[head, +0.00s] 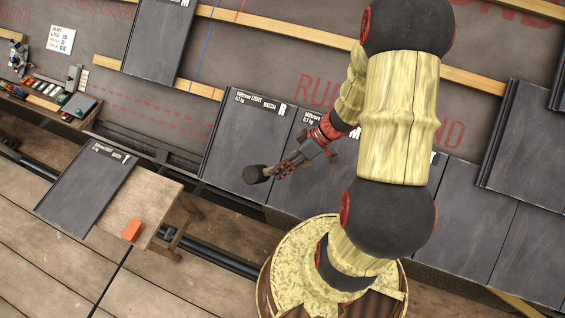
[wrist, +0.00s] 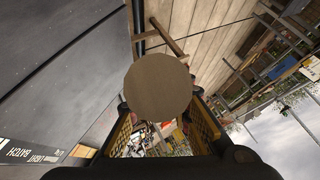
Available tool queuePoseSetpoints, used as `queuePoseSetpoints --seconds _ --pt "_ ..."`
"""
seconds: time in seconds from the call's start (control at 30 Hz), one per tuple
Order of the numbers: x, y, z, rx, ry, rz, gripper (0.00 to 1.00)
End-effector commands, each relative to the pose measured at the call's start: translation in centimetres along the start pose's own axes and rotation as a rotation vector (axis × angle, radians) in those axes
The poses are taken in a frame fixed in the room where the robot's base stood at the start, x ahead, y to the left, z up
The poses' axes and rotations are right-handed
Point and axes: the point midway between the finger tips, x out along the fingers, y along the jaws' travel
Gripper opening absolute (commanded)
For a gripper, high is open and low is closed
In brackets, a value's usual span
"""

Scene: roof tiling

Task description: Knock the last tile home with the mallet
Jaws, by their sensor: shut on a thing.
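The mallet shows in the head view as a dark round head (head: 256,174) at the end of my gripper (head: 281,170), which is shut on it. In the wrist view its round brown end face (wrist: 158,88) fills the middle, between the yellow-sided fingers of my gripper (wrist: 160,118), and hides the handle. The mallet head is in front of the lower row of dark slate tiles; I cannot tell whether it touches one. The leftmost tile (head: 233,138) of that row has a white label. Beside it is another labelled tile (head: 302,145), partly covered by my arm.
A loose labelled tile (head: 82,195) lies on a wooden bench (head: 150,198), with an orange block (head: 132,230) near its edge. Wooden battens (head: 262,28) cross the grey underlay. More tiles (head: 525,135) lie at the right. A tool tray (head: 62,108) is at far left.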

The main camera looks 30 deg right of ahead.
Motion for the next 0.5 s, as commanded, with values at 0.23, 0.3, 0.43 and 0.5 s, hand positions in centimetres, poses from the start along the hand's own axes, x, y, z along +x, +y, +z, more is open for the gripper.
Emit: queuePoseSetpoints --seconds 0.23,0.3,0.43,0.5 --pt "0.3 0.8 0.3 -0.015 0.015 -0.006 0.0" --pt "0.6 1.3 0.6 -0.014 0.015 -0.006 0.0" --pt "1.1 2.4 1.1 -0.014 0.015 -0.006 0.0" --pt "1.4 3.0 1.3 -0.014 0.015 -0.006 0.0"
